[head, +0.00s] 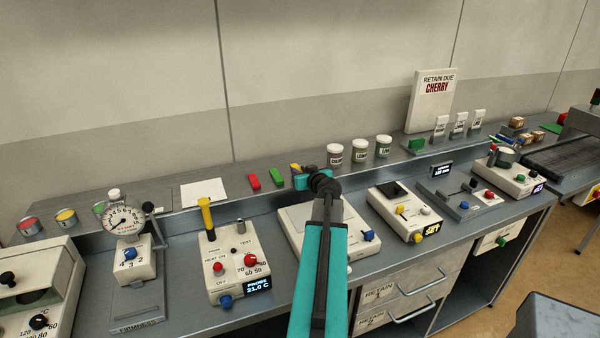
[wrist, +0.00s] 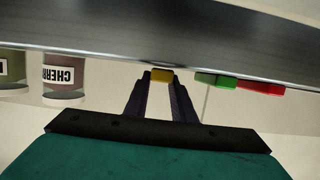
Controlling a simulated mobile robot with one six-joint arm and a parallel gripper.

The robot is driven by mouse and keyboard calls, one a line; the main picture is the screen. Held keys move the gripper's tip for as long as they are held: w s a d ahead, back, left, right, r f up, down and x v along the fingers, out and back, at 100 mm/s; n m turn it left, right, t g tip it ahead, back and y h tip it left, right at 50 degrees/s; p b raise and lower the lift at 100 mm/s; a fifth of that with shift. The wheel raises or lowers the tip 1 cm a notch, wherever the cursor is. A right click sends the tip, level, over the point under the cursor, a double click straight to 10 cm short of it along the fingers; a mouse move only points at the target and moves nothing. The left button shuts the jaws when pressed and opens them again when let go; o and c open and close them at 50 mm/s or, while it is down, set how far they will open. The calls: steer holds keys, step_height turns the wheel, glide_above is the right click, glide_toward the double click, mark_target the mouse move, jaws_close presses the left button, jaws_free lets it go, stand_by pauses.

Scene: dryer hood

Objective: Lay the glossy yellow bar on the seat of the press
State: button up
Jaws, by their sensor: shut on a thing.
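The yellow bar (head: 295,167) is at the back ledge, right of a green bar, and only partly shows past my gripper in the head view. My gripper (head: 301,172) is shut on it. In the wrist view the yellow bar (wrist: 161,75) sits between the two dark fingertips (wrist: 161,80). I cannot tell whether it still touches the ledge. A stand with a round dial gauge (head: 125,220) and a side lever, its base marked FIRMNESS, stands at the left and looks like the press. Its seat is hard to make out.
A red bar (head: 254,181) and a green bar (head: 276,178) lie on the ledge (head: 330,178). Labelled jars (head: 359,151) stand to the right. A heater box (head: 232,262) with a tall yellow-handled piece (head: 206,215) stands between my arm and the gauge stand.

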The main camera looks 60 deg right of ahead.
steer(key=shift+f, duration=0.15)
steer(key=o, duration=1.1)
steer(key=shift+c, duration=0.2)
steer(key=shift+p, duration=0.7)
steer(key=shift+s+a+b, duration=0.2)
steer(key=shift+s+b, duration=0.05)
steer(key=shift+b, duration=0.05)
steer(key=shift+b+v, duration=0.9)
steer(key=shift+v, duration=0.5)
steer(key=b+v, duration=0.7)
steer(key=b, duration=0.1)
steer(key=shift+s+a, duration=0.15)
steer(key=shift+a, duration=0.1)
steer(key=shift+b, duration=0.55)
